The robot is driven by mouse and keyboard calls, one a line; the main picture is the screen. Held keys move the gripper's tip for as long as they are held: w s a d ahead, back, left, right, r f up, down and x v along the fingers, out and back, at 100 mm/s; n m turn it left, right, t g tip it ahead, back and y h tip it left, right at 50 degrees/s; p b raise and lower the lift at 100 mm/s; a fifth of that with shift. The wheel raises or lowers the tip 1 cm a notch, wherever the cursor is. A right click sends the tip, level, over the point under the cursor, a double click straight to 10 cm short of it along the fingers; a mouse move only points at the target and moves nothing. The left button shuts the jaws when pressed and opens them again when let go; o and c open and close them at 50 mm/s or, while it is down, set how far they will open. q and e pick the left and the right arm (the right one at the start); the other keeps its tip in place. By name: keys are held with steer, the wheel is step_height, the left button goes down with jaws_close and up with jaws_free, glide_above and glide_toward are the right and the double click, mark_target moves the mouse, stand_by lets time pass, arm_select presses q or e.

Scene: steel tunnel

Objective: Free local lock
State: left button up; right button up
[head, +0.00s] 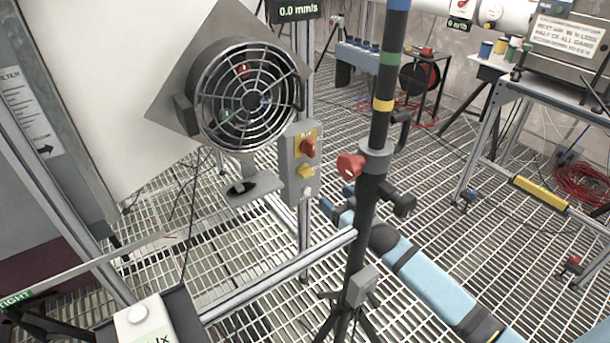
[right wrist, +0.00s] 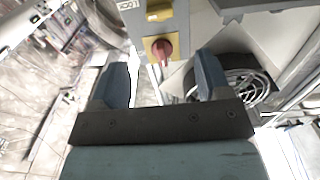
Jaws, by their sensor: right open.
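A grey control box (head: 290,168) stands on a metal post beside a round caged fan. It has a red knob (head: 308,147) on a yellow plate, a yellow piece (head: 305,171) below that and a pale button (head: 307,191) lower down. In the right wrist view the box is upside down, with the red knob (right wrist: 162,48) between and beyond the fingers. Its yellow piece (right wrist: 158,11) and a small lettered label (right wrist: 128,4) are at the top edge. My right gripper (head: 336,202) is open and empty, below and right of the box, partly behind a black pole. My left gripper is not in view.
The black banded pole (head: 385,85) with a red clamp knob (head: 350,165) stands in front of my right arm. The caged fan (head: 250,95) is left of the box. A metal rail (head: 280,272) crosses below.

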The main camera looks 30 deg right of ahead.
mark_target(310, 175)
steer(key=w+b, duration=0.1)
steer(key=w, duration=0.2)
steer(key=w+a, duration=0.1)
steer(key=w, duration=0.3)
steer(key=w+b, duration=0.1)
steer(key=w, duration=0.3)
steer(key=shift+a+f+b, duration=0.1)
steer(key=shift+a+b, duration=0.2)
steer(key=shift+b, duration=0.05)
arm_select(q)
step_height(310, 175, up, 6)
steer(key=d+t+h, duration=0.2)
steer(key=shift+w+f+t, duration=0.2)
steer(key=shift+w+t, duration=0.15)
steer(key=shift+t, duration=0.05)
arm_select(e)
steer(key=shift+w, duration=0.6)
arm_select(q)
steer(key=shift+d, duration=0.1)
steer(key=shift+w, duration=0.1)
arm_select(e)
steer(key=c, duration=0.9)
